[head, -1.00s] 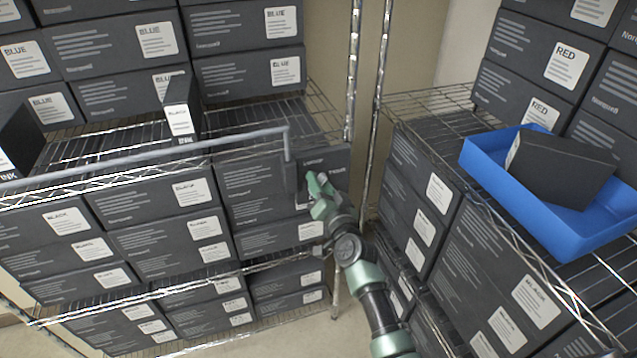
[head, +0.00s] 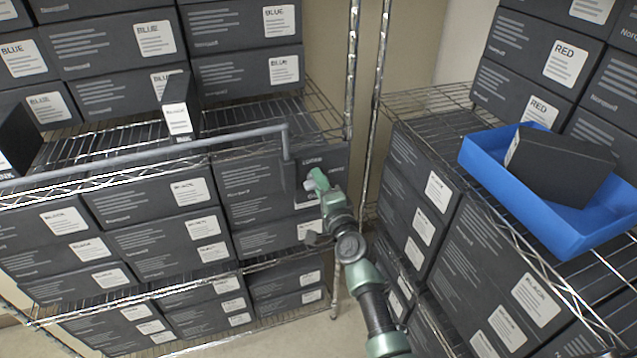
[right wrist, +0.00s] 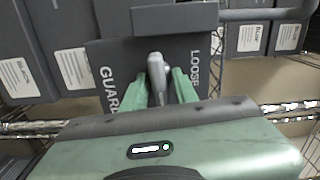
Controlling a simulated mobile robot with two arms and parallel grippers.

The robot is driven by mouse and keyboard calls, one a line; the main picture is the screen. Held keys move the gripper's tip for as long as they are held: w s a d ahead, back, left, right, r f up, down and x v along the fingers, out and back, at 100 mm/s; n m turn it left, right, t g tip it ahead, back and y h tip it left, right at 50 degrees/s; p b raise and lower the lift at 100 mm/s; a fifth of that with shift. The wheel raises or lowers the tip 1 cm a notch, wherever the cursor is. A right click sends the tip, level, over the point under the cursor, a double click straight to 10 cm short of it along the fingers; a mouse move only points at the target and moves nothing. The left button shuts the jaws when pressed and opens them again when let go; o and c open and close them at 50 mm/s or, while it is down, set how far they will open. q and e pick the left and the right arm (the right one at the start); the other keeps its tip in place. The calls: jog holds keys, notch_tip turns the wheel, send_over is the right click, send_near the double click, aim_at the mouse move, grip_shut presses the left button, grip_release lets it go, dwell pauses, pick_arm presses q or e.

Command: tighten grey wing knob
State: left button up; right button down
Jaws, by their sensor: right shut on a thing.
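The grey wing knob (right wrist: 157,88) stands out from a dark plate (right wrist: 113,72) in the right wrist view. The plate carries the words "GUARD" on the left and "LOOSE" on the right. My right gripper (right wrist: 160,90) has its two green fingers on either side of the knob, shut on it. In the head view my right gripper (head: 318,184) is at the front of the dark plate (head: 335,160), at the right end of the grey guard rail (head: 150,155). My left gripper is not in view.
The wire shelf (head: 95,150) on the left holds several dark boxes marked BLACK and BLUE. On the right, a blue tray (head: 545,220) holding a dark box (head: 560,165) rests on another wire rack. Upright posts (head: 362,110) stand just behind my right arm.

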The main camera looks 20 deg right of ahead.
jog(key=shift+m, duration=0.6)
jog(key=c, duration=1.4)
grip_release()
jog(key=s, duration=0.7)
jog(key=shift+s+d+b, duration=0.2)
jog(key=shift+s+b, duration=0.1)
jog(key=shift+s, duration=0.1)
